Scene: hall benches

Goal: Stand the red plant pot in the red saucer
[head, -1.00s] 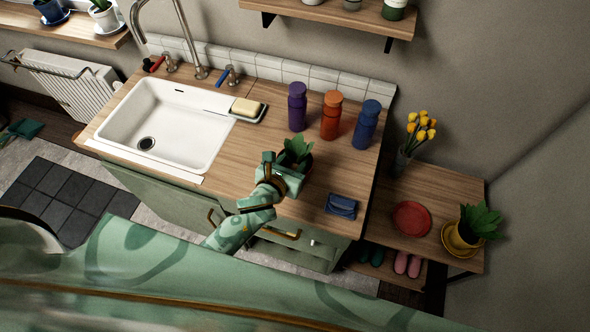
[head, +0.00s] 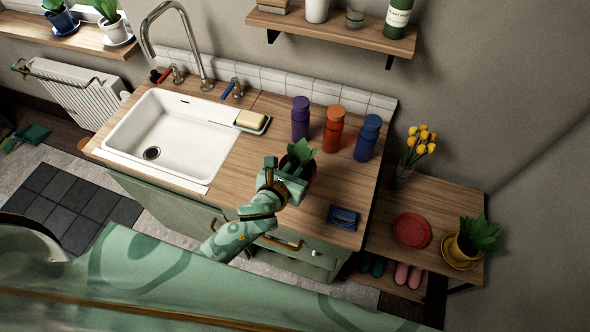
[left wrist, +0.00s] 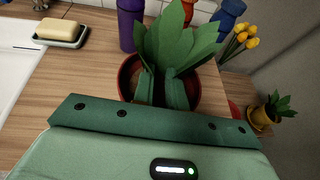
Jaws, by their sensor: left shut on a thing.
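The red plant pot (left wrist: 128,84), with a green leafy plant in it, is held by my left gripper (head: 290,179) over the wooden counter. In the left wrist view the gripper (left wrist: 160,92) reaches to the pot's near side, and the leaves hide much of the pot. I cannot tell whether the pot touches the counter. The red saucer (head: 412,230) lies empty on the lower wooden side table to the right. An edge of it also shows in the left wrist view (left wrist: 234,110). My right gripper is not in view.
Purple (head: 300,119), orange (head: 333,129) and blue (head: 367,138) bottles stand behind the pot. A blue folded item (head: 342,217) lies near the counter's right end. Yellow flowers in a vase (head: 404,172) and a plant in a yellow pot on a yellow saucer (head: 461,252) flank the red saucer.

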